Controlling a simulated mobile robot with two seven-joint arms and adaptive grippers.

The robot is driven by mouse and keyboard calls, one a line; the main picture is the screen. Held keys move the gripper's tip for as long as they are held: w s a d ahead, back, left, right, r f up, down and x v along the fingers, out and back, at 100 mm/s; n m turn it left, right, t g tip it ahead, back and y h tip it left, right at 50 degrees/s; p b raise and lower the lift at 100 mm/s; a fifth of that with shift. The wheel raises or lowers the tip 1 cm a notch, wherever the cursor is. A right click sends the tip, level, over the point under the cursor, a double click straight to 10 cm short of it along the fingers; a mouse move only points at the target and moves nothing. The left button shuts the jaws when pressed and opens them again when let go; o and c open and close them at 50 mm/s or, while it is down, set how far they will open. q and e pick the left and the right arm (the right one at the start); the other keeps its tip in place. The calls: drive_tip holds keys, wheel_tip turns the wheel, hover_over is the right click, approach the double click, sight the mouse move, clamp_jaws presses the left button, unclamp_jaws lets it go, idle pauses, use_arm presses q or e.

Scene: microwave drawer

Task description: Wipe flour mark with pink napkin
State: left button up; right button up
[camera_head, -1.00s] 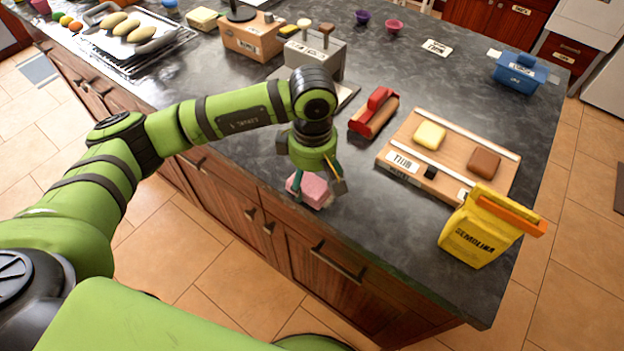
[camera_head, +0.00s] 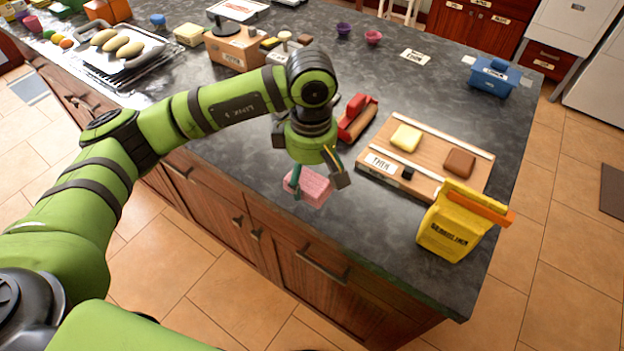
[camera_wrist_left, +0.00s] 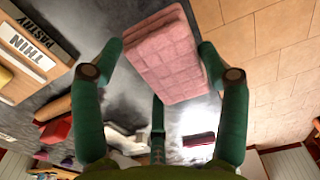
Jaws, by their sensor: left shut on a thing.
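The pink napkin (camera_head: 313,187) is a folded, quilted pad near the counter's front edge. My left gripper (camera_head: 317,181) is shut on it, with a finger at either side. In the left wrist view the napkin (camera_wrist_left: 165,55) sits tilted between the green fingertips. I cannot tell whether it touches the counter or is just above it. A whitish patch (camera_wrist_left: 195,116) shows on the dark surface in the wrist view; I cannot tell whether it is flour or glare. No clear flour mark shows in the head view. My right gripper is out of view.
On the dark counter (camera_head: 400,75), a wooden board (camera_head: 430,170) with yellow and brown blocks lies to the right. A yellow bag (camera_head: 450,230) stands near the front right edge. A red tool (camera_head: 357,118) lies behind the gripper. The far middle is fairly clear.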

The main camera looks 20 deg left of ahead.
use_arm(q)
drive_tip(key=shift+r+p, duration=0.4)
drive_tip(key=shift+r, duration=0.95)
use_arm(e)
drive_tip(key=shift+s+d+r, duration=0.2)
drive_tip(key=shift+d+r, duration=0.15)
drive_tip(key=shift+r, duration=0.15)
use_arm(q)
drive_tip(key=shift+d, duration=0.1)
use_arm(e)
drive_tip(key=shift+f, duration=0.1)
